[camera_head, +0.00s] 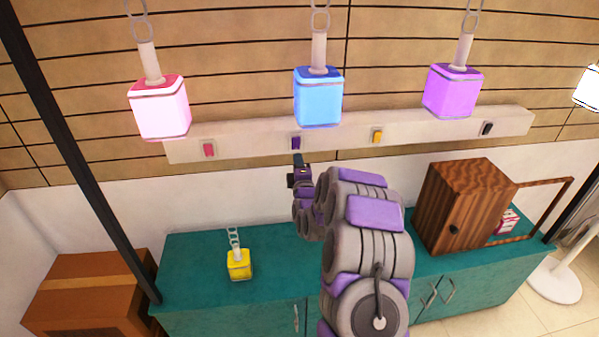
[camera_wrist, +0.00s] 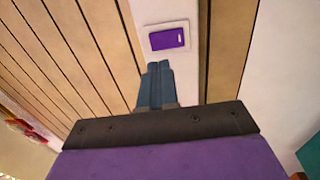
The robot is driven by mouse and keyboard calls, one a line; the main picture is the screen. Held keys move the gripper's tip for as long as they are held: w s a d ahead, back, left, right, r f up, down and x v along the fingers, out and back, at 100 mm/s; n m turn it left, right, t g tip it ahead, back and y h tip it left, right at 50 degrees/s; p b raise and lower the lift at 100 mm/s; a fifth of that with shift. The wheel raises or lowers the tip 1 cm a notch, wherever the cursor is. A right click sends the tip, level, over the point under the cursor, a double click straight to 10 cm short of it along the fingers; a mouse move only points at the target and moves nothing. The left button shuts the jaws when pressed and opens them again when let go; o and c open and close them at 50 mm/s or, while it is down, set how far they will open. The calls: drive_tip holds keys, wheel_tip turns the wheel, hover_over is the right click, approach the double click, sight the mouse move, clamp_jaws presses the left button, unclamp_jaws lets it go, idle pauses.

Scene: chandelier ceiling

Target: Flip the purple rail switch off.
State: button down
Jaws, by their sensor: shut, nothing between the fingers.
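The purple rail switch (camera_head: 296,143) is on the white wall rail (camera_head: 350,136), between a pink-red switch and a yellow one. In the wrist view the purple switch (camera_wrist: 167,39) sits in a pale frame just beyond my fingertips. My gripper (camera_head: 298,160) is shut and empty, just below the switch in the head view. Its closed fingers (camera_wrist: 156,68) point toward the switch, with a small gap showing in the picture; the true distance is hard to tell. Which way the rocker is tipped cannot be told.
A red switch (camera_head: 208,149), yellow switch (camera_head: 377,136) and black switch (camera_head: 487,129) share the rail. Pink, blue (camera_head: 318,97) and purple (camera_head: 452,91) lamps hang in front. A yellow lamp (camera_head: 239,264) and wooden cabinet (camera_head: 466,207) stand on the teal counter (camera_head: 190,271).

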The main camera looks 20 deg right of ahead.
sight(294, 140)
drive_tip(key=shift+b+x, duration=0.8)
drive_tip(key=shift+x, duration=2.6)
drive_tip(key=shift+d, duration=0.1)
drive_tip(key=p, duration=0.1)
drive_tip(key=r+g+p, duration=0.1)
drive_tip(key=p, duration=0.1)
drive_tip(key=shift+w+r, duration=0.2)
drive_tip(key=shift+r, duration=0.15)
drive_tip(key=shift+f+b, duration=0.3)
drive_tip(key=shift+b, duration=0.05)
